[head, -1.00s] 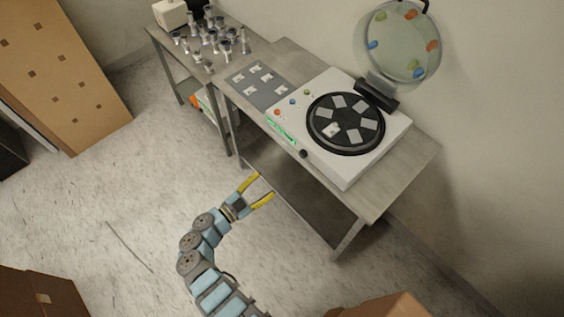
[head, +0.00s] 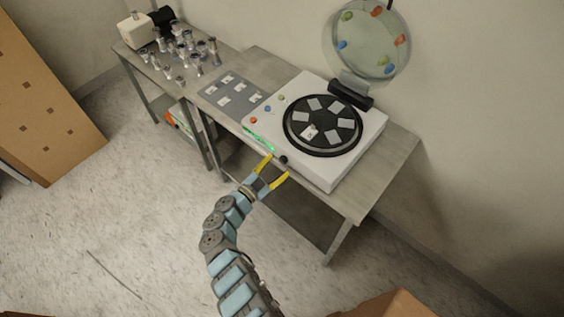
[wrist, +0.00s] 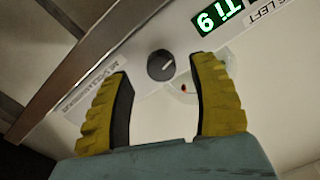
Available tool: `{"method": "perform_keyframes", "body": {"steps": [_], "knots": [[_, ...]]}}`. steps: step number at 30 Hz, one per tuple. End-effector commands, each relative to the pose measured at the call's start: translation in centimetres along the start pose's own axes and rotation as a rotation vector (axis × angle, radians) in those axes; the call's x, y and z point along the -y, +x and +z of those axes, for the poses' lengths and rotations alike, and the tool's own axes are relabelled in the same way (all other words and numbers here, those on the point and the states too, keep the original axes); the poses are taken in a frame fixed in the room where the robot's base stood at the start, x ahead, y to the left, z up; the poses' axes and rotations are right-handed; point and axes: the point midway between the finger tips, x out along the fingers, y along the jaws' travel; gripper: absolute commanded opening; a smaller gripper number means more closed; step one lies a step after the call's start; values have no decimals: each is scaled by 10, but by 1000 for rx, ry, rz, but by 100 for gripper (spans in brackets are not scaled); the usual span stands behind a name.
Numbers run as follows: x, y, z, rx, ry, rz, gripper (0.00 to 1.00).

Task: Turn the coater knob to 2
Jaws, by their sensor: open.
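The coater (head: 345,172) is a white box on a metal table, with a black round turntable (head: 323,124) holding several grey plates and its clear domed lid (head: 366,42) raised. Its black knob (head: 283,159) sits on the front edge, beside a green lit display (head: 258,139). In the wrist view the knob (wrist: 161,65) is round and dark with a light pointer mark, and the display (wrist: 218,17) is partly cut off. My gripper (head: 275,166) has yellow fingers, open and empty, just in front of the knob. In the wrist view the knob lies between and beyond the fingertips, apart from them.
Coloured buttons (head: 267,108) line the coater's left side. A grey tray (head: 232,97) with small plates lies left of it. Several metal parts (head: 187,45) stand on the farther table. Cardboard boxes (head: 45,95) stand at left and lower right.

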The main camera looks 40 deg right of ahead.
Motion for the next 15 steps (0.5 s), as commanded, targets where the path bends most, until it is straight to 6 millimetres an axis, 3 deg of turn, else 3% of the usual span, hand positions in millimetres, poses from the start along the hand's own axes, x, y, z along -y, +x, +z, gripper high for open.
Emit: {"method": "perform_keyframes", "body": {"steps": [6,15], "knots": [[2,21,1,1,4,-3,60],[2,27,0,1,3,-2,60]]}}
